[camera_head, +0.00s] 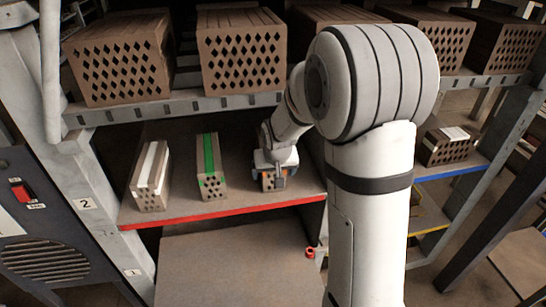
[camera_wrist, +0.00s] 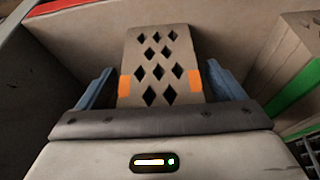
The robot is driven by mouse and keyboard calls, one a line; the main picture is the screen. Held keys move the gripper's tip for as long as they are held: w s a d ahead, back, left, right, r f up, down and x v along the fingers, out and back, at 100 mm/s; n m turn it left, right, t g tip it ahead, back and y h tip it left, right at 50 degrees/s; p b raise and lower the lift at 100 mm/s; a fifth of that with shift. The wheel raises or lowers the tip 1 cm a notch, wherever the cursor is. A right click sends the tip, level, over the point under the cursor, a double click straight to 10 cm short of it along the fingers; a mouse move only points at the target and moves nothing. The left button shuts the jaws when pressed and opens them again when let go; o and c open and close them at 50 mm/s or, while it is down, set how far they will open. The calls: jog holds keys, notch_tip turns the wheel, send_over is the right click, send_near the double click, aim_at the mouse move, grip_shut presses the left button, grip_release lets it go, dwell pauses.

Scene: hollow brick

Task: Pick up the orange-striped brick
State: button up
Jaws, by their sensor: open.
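The orange-striped brick (camera_wrist: 159,62) is in the middle of the wrist view, its face with diamond-shaped holes toward the camera and an orange patch at each side. In the head view the brick (camera_head: 268,183) stands on the red-edged shelf, mostly hidden by my gripper (camera_head: 272,172). My gripper (camera_wrist: 160,88) is open, with one blue-grey finger on each side of the brick.
A green-striped brick (camera_head: 210,165) and a white-striped brick (camera_head: 151,175) stand to the left on the red-edged shelf (camera_head: 235,207). Large hollow bricks (camera_head: 241,52) fill the shelf above. Another white-striped brick (camera_head: 449,145) is on the blue-edged shelf at right.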

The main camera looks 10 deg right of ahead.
jog(key=shift+f, duration=0.15)
jog(key=shift+c, duration=0.6)
jog(key=c, duration=1.6)
jog(key=shift+w, duration=0.15)
jog(key=shift+c, duration=0.4)
